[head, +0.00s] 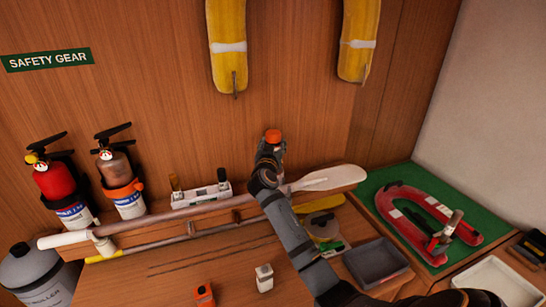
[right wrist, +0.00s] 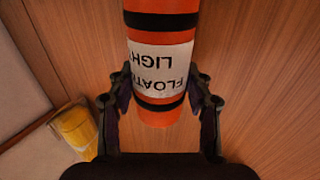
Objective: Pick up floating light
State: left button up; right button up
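The floating light (right wrist: 160,55) is an orange cylinder with black bands and a white label, seen upside down in the right wrist view. My right gripper (right wrist: 160,92) has a finger on each side of it, touching around its label end, and is shut on it. In the head view the orange end of the floating light (head: 273,135) shows above my right gripper (head: 270,148), in front of the wooden wall. The gripper hides the rest of it there. My left gripper is not in view.
A paddle (head: 325,179) lies across the bench below the gripper. Two fire extinguishers (head: 56,185) (head: 118,180) stand at left. A red horseshoe buoy (head: 405,220) lies on a green mat at right, near a grey tray (head: 375,262). Yellow floats (head: 228,25) hang above.

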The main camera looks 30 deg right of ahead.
jog(key=c, duration=0.5)
jog(key=shift+f, duration=0.1)
grip_shut()
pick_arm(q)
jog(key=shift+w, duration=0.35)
pick_arm(e)
notch_tip(320, 180, up, 10)
jog(key=b, duration=0.2)
jog(key=shift+w+f+b, duration=0.1)
jog(key=shift+f+b, duration=0.1)
jog(key=shift+b, duration=0.15)
jog(key=shift+d+r, duration=0.1)
jog(key=shift+r, duration=0.2)
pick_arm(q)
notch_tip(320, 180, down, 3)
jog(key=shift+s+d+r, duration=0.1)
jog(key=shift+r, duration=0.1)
